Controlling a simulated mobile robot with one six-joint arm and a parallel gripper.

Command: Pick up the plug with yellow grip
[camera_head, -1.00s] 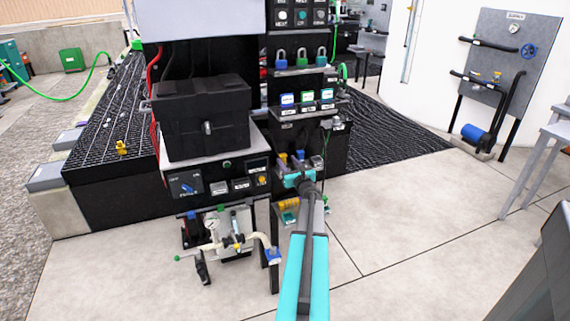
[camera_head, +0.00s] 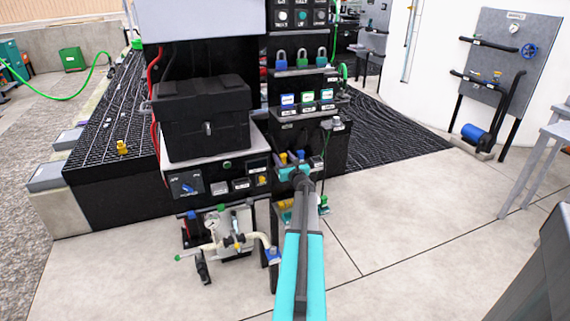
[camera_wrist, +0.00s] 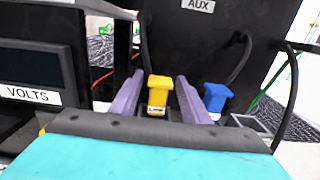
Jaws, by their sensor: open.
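The plug with the yellow grip (camera_wrist: 158,92) stands upright in the wrist view, with a small white label at its lower front and a black cable behind it. My gripper (camera_wrist: 155,98) is open, with one purple finger on each side of the yellow plug. Whether the fingers touch it I cannot tell. In the head view the yellow plug (camera_head: 284,158) shows small, just beyond my gripper (camera_head: 292,170), which partly hides the area below it. A plug with a blue grip (camera_wrist: 216,97) stands to the right, outside the right finger.
A panel marked VOLTS (camera_wrist: 35,75) is close on the left in the wrist view. A black upright panel marked AUX (camera_wrist: 198,30) stands behind the plugs. Black cables hang on the right. A pipe assembly with a gauge (camera_head: 225,235) stands low at the left in the head view.

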